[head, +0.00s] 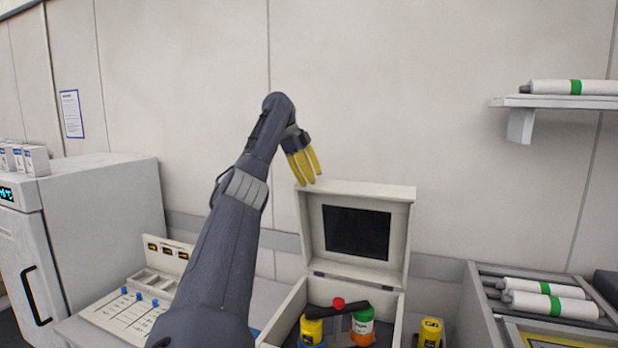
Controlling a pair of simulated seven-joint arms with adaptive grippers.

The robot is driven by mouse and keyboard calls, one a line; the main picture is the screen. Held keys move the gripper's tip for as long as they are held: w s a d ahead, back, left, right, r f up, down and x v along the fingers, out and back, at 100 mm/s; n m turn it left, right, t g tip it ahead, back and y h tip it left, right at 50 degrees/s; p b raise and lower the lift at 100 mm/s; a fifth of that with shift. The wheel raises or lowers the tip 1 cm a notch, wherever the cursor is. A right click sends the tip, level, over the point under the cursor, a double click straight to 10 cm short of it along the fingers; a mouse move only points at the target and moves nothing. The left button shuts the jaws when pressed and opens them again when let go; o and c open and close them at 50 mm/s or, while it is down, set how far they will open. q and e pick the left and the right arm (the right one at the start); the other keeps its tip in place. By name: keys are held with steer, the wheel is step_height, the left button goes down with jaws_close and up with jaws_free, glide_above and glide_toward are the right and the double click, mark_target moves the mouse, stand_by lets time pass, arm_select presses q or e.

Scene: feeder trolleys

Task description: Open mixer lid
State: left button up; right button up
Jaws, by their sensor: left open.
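The mixer is a cream box (283,322) on the bench, at the lower middle of the head view. Its lid (402,232) stands upright on hinges at the back, with a dark panel on its inner face. Inside the box are a yellow container (311,331), an orange bottle with a green cap (362,328) and a dark bar with a red knob (338,303). My left gripper (308,178) has yellow fingers and is open and empty. Its fingers point down at the lid's upper left corner; I cannot tell whether they touch it. My right gripper is out of view.
A yellow container (430,332) stands right of the mixer. White tubes with green bands (549,303) lie in a rack at right, and another (570,87) on a wall shelf (560,102). A panel with blue knobs (127,312) and a white cabinet (95,215) are left.

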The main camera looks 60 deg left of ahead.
mark_target(337, 182)
arm_select(q)
steer(key=shift+s+a, duration=0.15)
steer(key=shift+s, duration=0.1)
steer(key=shift+w+d+r, duration=0.1)
steer(key=shift+w+d, duration=0.1)
steer(key=shift+w, duration=0.15)
steer(key=c, duration=0.4)
steer(key=w+d+n+y, duration=0.1)
steer(key=w+n, duration=0.1)
steer(key=w+d+r+n+y, duration=0.1)
steer(key=w+n, duration=0.1)
steer(key=w, duration=0.1)
steer(key=w+d+r+n+y, duration=0.1)
steer(key=w+n, duration=0.1)
steer(key=w, duration=0.1)
steer(key=shift+d+r, duration=0.1)
jaws_close()
steer(key=w+d+r+n+t+y, duration=0.1)
steer(key=w+d+r+n+y, duration=0.1)
steer(key=w+n, duration=0.35)
steer(key=w+d+r+n+t+y, duration=0.2)
steer(key=w+n+y, duration=0.15)
steer(key=n, duration=0.35)
steer(key=w+a+f, duration=0.2)
steer(key=w+f, duration=0.1)
steer(key=f, duration=0.5)
steer(key=shift+w+a+f+h, duration=0.15)
steer(key=shift+w+a+h, duration=0.05)
steer(key=shift+a+h, duration=0.15)
